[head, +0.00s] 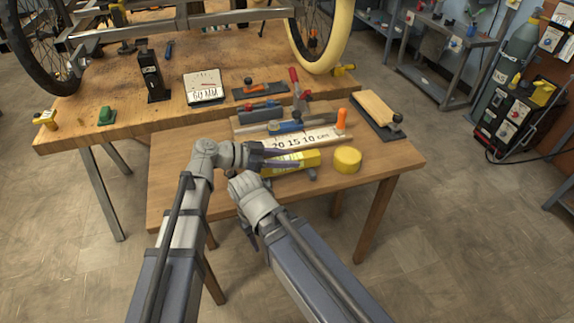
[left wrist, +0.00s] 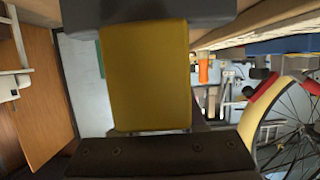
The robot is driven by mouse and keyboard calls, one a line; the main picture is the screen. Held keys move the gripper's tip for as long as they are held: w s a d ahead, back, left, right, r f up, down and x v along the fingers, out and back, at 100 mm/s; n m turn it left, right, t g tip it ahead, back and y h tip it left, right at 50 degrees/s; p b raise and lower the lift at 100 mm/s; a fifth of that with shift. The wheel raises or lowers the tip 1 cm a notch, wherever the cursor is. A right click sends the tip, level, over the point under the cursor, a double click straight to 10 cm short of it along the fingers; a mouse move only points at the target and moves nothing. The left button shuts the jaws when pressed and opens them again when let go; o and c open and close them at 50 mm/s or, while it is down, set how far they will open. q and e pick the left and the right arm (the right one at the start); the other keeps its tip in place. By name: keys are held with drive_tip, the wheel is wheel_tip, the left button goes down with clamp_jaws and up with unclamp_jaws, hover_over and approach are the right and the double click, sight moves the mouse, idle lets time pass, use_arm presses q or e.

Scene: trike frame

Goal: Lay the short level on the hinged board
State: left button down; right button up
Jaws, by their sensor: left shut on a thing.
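My left gripper (head: 285,163) reaches in from the left over the front of the small wooden table. It is shut on a yellow block (head: 297,160) with a printed face, apparently the short level. In the left wrist view the yellow block (left wrist: 148,75) fills the space between the two dark fingers (left wrist: 150,80). Whether it touches the table is unclear. A dark board with a pale wooden top (head: 377,110) and a knob lies at the table's right back; it may be the hinged board, but no hinge is clear. My right gripper (head: 247,228) is folded near the front edge, its fingers mostly hidden.
A white ruler plate (head: 302,138), an orange handle (head: 341,120), a blue tool (head: 287,127) and a red-handled clamp (head: 298,90) crowd the area behind the block. A yellow round (head: 347,160) stands to its right. The table's left part (head: 172,165) is clear.

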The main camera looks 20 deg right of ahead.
use_arm(q)
drive_tip(key=shift+f, duration=0.15)
drive_tip(key=shift+c, duration=2.4)
unclamp_jaws()
drive_tip(key=shift+a+r+p, duration=0.1)
drive_tip(key=shift+r+p, duration=0.2)
drive_tip(key=p+v, duration=0.3)
drive_tip(key=v, duration=0.8)
drive_tip(key=shift+a+p, duration=0.4)
